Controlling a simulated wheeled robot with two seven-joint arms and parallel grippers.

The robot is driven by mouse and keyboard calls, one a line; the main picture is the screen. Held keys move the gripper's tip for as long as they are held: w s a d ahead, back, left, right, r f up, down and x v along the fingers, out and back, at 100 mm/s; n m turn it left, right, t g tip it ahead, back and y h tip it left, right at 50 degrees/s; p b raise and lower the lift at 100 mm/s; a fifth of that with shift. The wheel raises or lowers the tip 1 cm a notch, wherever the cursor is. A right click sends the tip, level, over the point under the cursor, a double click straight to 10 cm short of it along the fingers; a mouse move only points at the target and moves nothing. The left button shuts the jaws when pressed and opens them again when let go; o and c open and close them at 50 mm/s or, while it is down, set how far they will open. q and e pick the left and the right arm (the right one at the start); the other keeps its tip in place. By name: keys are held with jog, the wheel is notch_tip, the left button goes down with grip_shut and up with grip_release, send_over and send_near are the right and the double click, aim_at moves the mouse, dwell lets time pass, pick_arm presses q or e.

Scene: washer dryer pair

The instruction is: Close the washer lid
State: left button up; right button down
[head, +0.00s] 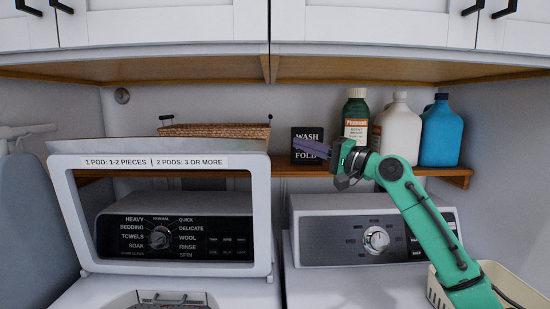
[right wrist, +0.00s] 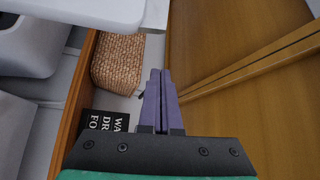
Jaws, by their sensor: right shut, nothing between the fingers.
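The washer lid (head: 270,215) stands open and upright at the left in the head view, a white frame with a window and a pod label along its top. The washer's control panel (head: 160,240) shows through the window. My right gripper (head: 297,146) is to the right of the lid's top edge and a little above it, pointing left, with its purple fingers shut and empty. It is apart from the lid. In the right wrist view the shut fingers (right wrist: 160,80) point toward a white edge that looks like the lid (right wrist: 110,10). My left gripper is not in view.
A wooden shelf (head: 455,174) behind holds a woven basket (head: 215,131), a dark sign (head: 305,138), a green bottle (head: 356,108), a white jug (head: 398,125) and a blue jug (head: 440,135). The dryer (head: 340,230) stands at right. Cabinets (head: 390,20) hang above.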

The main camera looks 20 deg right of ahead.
jog(key=p+x, duration=0.7)
jog(key=x, duration=0.3)
jog(key=s, duration=0.1)
jog(key=s+f, duration=0.1)
jog(key=s+p, duration=0.1)
jog(key=shift+s+a+f, duration=0.2)
jog(key=shift+a+f, duration=0.05)
jog(key=shift+a, duration=0.1)
jog(key=shift+f, duration=0.1)
